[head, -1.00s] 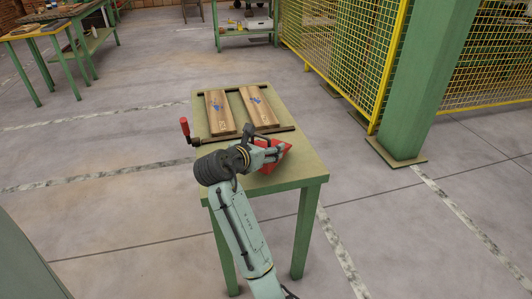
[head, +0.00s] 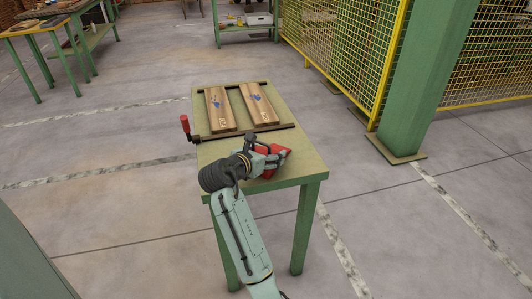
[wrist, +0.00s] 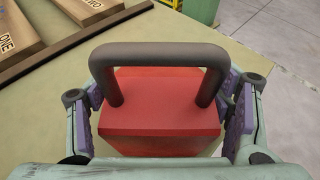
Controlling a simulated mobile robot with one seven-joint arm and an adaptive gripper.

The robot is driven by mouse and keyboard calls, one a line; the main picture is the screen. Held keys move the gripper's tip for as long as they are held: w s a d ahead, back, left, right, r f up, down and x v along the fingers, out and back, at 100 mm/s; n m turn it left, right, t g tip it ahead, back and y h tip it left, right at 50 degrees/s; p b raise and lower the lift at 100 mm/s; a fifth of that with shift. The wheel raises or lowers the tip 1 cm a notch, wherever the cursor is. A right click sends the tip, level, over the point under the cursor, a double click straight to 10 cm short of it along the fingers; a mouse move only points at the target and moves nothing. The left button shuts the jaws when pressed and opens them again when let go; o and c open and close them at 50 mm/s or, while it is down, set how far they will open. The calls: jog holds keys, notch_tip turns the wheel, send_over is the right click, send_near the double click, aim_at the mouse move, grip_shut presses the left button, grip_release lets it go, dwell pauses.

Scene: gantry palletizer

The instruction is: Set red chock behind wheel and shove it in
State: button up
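The red chock (wrist: 165,115) sits between my gripper's two purple-padded fingers in the wrist view. The pads lie close along both sides of the chock, but firm contact is not clear. Whether the chock touches the table is hidden. No wheel is recognisable in view.
A green column (head: 428,80) and yellow fence (head: 350,50) stand to the right. The floor around the table is clear.

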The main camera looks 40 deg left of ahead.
jog(key=shift+o, duration=1.1)
